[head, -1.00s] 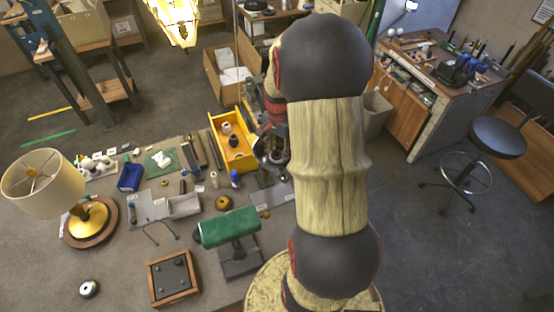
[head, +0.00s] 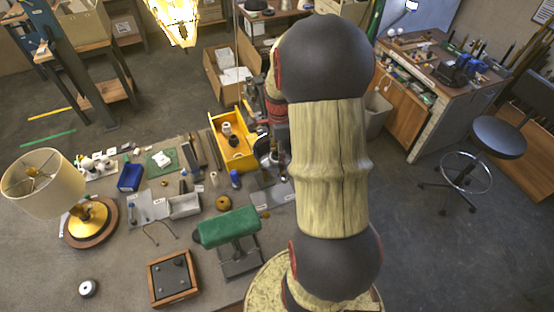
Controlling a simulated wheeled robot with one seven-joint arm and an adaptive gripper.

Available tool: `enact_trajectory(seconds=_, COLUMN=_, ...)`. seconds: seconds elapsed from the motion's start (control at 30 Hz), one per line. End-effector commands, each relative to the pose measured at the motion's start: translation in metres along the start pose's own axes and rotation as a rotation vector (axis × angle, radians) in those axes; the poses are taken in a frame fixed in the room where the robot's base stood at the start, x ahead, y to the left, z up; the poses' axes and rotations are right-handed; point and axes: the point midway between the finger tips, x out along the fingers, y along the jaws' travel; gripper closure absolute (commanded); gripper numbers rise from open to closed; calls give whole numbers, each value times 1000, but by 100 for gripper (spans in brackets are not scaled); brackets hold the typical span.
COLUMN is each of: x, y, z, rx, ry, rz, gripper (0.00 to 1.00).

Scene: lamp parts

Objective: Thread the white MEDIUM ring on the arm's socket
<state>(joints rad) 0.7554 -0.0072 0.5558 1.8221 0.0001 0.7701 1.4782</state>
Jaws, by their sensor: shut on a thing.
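My gripper (head: 272,160) is at the right of the yellow bin, mostly hidden behind my own arm. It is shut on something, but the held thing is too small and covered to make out. Several small white pieces (head: 100,162) sit on a pale board at the left of the bench. I cannot tell whether the white medium ring is among them or in my gripper. The arm's socket cannot be made out in the head view.
The yellow bin (head: 215,125) holds small parts. A green-topped lamp (head: 230,225), a wooden tray (head: 153,290), a cream-shaded lamp (head: 40,185) and a dark-and-white round part (head: 88,288) stand on the grey bench. The bench's front left is mostly clear.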

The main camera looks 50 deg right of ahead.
Motion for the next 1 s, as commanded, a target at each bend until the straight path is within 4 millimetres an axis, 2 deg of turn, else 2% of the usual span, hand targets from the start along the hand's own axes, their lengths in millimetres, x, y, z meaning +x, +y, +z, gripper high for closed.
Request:
enact_trajectory(seconds=0.03, x=7, y=5, z=1, rx=38, ry=-2, rz=14, gripper=100)
enact_trajectory(seconds=0.47, x=6, y=5, z=1, rx=108, ry=-1, rz=13, gripper=100)
enact_trajectory(seconds=0.57, x=6, y=6, z=1, rx=185, ry=0, rz=13, gripper=100)
enact_trajectory(seconds=0.6, x=6, y=6, z=1, rx=216, ry=0, rz=13, gripper=61)
enact_trajectory(seconds=1.0, x=4, y=4, z=1, rx=208, ry=0, rz=7, gripper=41)
